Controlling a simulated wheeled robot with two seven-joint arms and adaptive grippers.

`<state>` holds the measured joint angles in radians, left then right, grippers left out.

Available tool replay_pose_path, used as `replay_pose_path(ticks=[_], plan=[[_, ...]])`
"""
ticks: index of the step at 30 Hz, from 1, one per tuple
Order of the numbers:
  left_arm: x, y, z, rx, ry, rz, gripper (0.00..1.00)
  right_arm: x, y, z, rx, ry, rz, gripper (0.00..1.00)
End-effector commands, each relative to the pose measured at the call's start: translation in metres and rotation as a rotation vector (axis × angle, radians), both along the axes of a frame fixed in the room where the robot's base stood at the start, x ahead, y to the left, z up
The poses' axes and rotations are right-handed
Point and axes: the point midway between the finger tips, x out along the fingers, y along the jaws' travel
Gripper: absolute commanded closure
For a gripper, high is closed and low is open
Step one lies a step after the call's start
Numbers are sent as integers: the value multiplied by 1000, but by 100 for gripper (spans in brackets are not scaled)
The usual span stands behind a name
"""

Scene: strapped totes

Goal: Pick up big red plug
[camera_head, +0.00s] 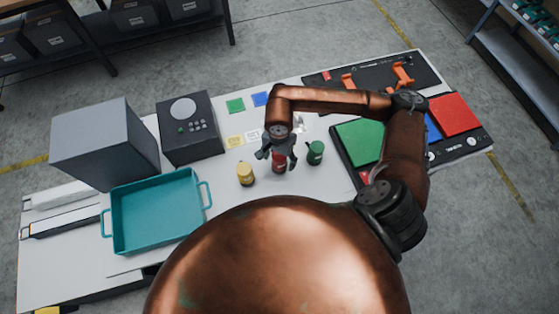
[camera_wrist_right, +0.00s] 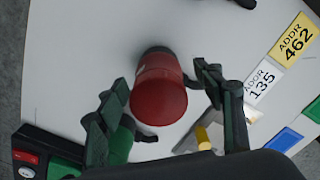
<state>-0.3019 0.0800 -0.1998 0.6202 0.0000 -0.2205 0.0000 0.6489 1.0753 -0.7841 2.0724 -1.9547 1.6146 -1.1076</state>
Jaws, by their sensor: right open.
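The big red plug (camera_head: 279,164) stands on the white table, between a yellow plug (camera_head: 245,174) and a green plug (camera_head: 316,153). My right gripper (camera_head: 279,152) is over it, pointing down, and partly hides it. In the right wrist view the red plug (camera_wrist_right: 158,90) shows between the two spread fingers of my right gripper (camera_wrist_right: 164,76), with gaps at its sides. The green plug (camera_wrist_right: 122,143) is partly hidden behind the left finger there. My left gripper is not in view.
A teal tray (camera_head: 159,249) with handles lies at the left, near grey and dark boxes (camera_head: 190,148). Coloured cards (camera_head: 235,105) lie behind the gripper. Dark panels with a green pad (camera_head: 358,141) and a red pad (camera_head: 455,115) are at the right.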

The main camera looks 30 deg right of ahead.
Motion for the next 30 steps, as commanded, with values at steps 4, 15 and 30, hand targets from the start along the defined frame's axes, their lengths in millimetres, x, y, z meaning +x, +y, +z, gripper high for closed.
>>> replay_pose_path(ticks=[4,15,30], plan=[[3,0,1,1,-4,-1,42,0,-1,-16,1,1,-3,39],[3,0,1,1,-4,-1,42,-1,-1,-19,0,0,-4,45],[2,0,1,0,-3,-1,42,-1,-2,-18,0,0,-4,80]])
